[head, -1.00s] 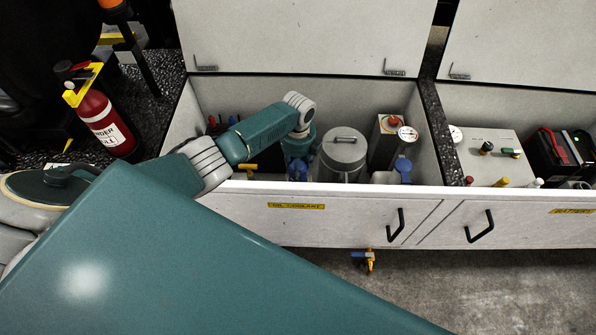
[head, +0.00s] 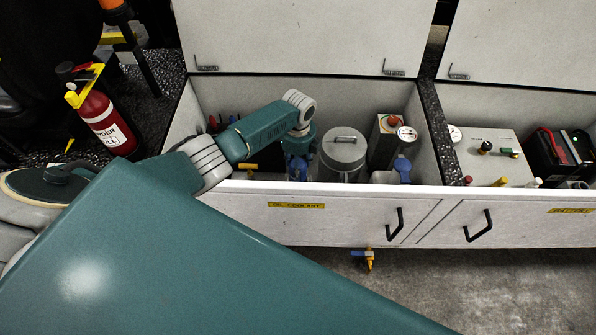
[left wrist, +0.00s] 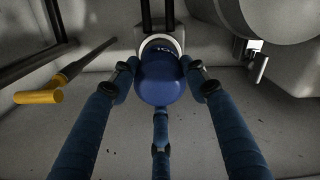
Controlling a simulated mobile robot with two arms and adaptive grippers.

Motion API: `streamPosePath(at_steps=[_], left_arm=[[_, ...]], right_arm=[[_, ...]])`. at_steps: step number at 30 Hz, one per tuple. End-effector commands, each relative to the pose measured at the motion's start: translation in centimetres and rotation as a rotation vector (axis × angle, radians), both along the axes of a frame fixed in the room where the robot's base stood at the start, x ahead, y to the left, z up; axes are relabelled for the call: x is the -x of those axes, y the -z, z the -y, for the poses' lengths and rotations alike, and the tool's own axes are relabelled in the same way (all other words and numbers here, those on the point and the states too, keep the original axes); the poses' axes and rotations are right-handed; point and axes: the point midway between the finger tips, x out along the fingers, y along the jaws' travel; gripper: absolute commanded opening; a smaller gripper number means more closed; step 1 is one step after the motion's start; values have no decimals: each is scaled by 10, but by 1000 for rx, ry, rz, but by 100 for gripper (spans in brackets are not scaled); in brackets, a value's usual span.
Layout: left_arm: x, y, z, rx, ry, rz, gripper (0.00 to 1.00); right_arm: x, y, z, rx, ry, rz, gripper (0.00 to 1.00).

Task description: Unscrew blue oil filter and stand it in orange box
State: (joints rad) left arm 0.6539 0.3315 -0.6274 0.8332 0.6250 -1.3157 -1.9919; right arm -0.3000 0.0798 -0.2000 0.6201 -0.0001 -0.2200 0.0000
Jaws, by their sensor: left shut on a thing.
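The blue oil filter (left wrist: 160,80) shows in the left wrist view as a rounded blue body against a pale ring-shaped mount (left wrist: 160,42). My left gripper (left wrist: 160,88) has its blue fingers closed on both sides of the filter, with one finger below it. In the head view my left arm reaches into the open compartment, and the left gripper (head: 297,168) is down behind the front wall, where the filter is mostly hidden. The orange box is not clearly seen in any view. My right gripper is not in view.
A grey lidded canister (head: 343,152) stands right of my left gripper. Beyond it are a box with a red cap (head: 388,140) and a gauge. A yellow-handled lever (left wrist: 38,97) lies left of the fingers. The front wall (head: 360,188) borders the compartment.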

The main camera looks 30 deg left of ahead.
Motion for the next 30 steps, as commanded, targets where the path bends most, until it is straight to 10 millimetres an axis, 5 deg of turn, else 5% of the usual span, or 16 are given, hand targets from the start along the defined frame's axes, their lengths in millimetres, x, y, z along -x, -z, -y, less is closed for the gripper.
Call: streamPosePath(at_steps=[16, 30], left_arm=[[-1, -29, 0, 0, 0, 1, 3], [-4, -34, 3, 3, -43, 5, 3]], right_arm=[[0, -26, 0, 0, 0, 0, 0], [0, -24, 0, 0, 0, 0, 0]])
